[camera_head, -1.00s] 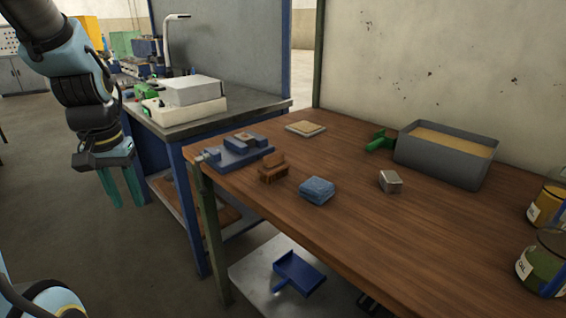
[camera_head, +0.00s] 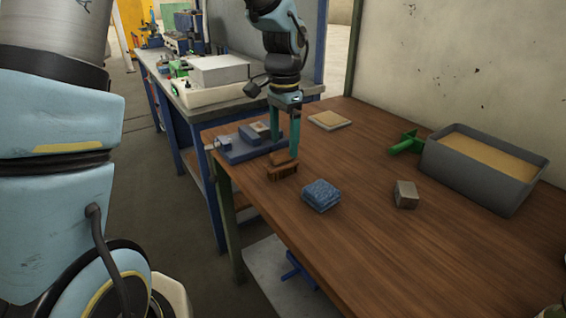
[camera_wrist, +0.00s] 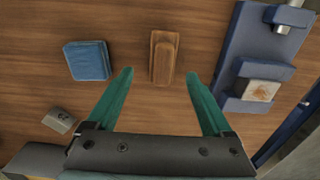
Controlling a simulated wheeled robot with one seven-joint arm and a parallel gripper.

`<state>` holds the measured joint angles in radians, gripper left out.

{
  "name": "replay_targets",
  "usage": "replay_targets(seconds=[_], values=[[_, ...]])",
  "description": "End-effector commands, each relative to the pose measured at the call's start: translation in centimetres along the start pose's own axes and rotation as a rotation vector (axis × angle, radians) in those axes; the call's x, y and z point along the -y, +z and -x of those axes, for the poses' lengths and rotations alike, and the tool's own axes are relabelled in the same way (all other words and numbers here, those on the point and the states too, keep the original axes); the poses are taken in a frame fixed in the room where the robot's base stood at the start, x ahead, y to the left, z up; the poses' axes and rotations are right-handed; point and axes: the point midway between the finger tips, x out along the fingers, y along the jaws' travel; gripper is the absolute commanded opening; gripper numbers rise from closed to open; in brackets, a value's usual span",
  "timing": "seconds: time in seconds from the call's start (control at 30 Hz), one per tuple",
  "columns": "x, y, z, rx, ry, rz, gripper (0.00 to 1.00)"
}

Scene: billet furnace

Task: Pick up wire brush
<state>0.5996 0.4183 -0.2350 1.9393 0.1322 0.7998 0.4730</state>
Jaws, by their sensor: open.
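The wire brush (camera_head: 283,168) is a small brown wooden block brush lying on the wooden table near its left edge. In the wrist view the brush (camera_wrist: 164,57) lies lengthwise, ahead of and between my two teal fingertips. My gripper (camera_head: 285,150) is over the table at the brush, its fingers pointing down; in the head view one finger partly covers the view behind the brush. In the wrist view my gripper (camera_wrist: 160,80) is open with nothing between the fingers but the near end of the brush and bare wood. Whether the fingers touch it I cannot tell.
A folded blue cloth (camera_head: 321,195) lies right of the brush, and a blue vise-like fixture (camera_head: 240,150) lies left. A small metal block (camera_head: 405,194), a green tool (camera_head: 406,143), a grey sand-filled bin (camera_head: 470,180) and a tan square pad (camera_head: 329,121) are farther off. The front table area is clear.

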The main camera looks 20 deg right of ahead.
Motion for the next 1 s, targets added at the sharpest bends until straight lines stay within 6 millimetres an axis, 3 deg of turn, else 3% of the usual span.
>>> replay_targets(seconds=[0.4, 0.7, 1.0], values=[[0.3, 0.4, -4.8, 0.001, 0.0, 0.001, 0.85], [0.4, 0.3, -5.3, -0.001, -0.002, 0.002, 0.84], [0.4, 0.3, -5.3, -0.001, -0.002, 0.002, 0.5]])
